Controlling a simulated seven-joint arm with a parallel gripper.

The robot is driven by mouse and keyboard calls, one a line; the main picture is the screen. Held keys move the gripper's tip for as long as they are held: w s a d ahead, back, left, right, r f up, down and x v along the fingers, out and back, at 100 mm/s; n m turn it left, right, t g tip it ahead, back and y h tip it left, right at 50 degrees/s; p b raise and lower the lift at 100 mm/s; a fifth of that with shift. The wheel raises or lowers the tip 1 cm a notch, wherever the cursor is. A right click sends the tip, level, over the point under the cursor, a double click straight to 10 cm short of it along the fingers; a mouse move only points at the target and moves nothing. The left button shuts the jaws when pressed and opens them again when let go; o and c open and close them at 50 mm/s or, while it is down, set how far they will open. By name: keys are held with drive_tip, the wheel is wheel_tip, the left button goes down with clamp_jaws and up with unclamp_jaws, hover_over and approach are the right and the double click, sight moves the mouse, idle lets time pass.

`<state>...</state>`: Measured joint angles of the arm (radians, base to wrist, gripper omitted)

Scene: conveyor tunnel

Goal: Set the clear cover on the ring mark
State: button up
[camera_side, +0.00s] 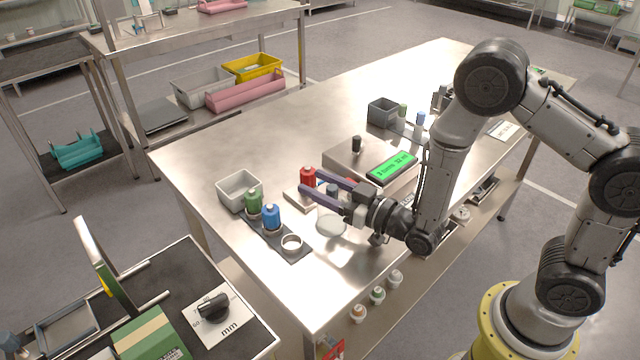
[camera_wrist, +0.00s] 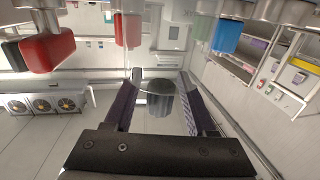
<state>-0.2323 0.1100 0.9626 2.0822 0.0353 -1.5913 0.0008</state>
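A pale, clear round shape (camera_side: 331,225), which looks like the clear cover, is on the steel table just below my gripper. A white ring (camera_side: 291,243) shows at the near end of a dark strip, to its left, with nothing on it. My gripper (camera_side: 310,181) reaches level to the left with its purple fingers apart. In the wrist view, a dark cylinder (camera_wrist: 161,104) with a clear disc edge (camera_wrist: 157,87) shows between the fingers, with gaps on both sides. I cannot tell whether it is part of the cover.
Green (camera_side: 253,202) and blue (camera_side: 270,217) bottles stand on the dark strip (camera_side: 262,238), beside a grey bin (camera_side: 239,187). A scale with a green display (camera_side: 392,167) stands behind. The table's left back is clear.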

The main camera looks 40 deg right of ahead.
drive_tip(key=shift+f, duration=0.4)
drive_tip(key=shift+r, duration=0.45)
drive_tip(key=s+d, duration=0.2)
drive_tip(key=s, duration=1)
drive_tip(key=shift+w+d+r+m+g+h, duration=0.6)
drive_tip(key=shift+w+d+r+g, duration=0.4)
drive_tip(key=shift+w+r+g, duration=0.85)
drive_tip(key=s+d+r+g+h, duration=0.1)
drive_tip(key=s+d+r+g, duration=0.2)
drive_tip(key=s+r+g, duration=0.15)
drive_tip(key=s+d+r+g, duration=0.1)
drive_tip(key=s+g, duration=0.1)
drive_tip(key=s, duration=0.5)
drive_tip(key=s+d+r+m+g+h, duration=0.1)
drive_tip(key=s+r, duration=0.1)
drive_tip(key=s, duration=0.5)
drive_tip(key=shift+d+g, duration=0.2)
drive_tip(key=shift+g, duration=0.2)
